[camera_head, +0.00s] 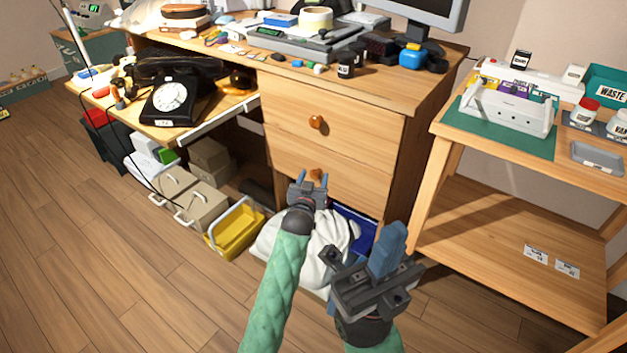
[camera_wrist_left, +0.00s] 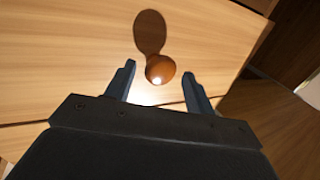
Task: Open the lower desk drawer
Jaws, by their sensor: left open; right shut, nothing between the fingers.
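The wooden desk has two drawers on its right side, and both look closed. The upper drawer (camera_head: 350,133) has a round orange-brown knob (camera_head: 317,122). The lower drawer (camera_head: 350,190) has a matching knob (camera_head: 316,174), partly hidden behind my left gripper (camera_head: 308,185). In the left wrist view the lower knob (camera_wrist_left: 160,69) sits between the two open fingers of my left gripper (camera_wrist_left: 160,84), with its shadow on the drawer front above it. I cannot tell whether the fingers touch it. My right gripper (camera_head: 385,250) is shut and empty, to the right and nearer the camera.
A white bag (camera_head: 275,245) and a blue bin (camera_head: 352,225) lie below the drawers. A yellow bin (camera_head: 236,228) and several boxes (camera_head: 190,195) stand to the left. A wooden side table (camera_head: 480,230) stands on the right. The floor in front is clear.

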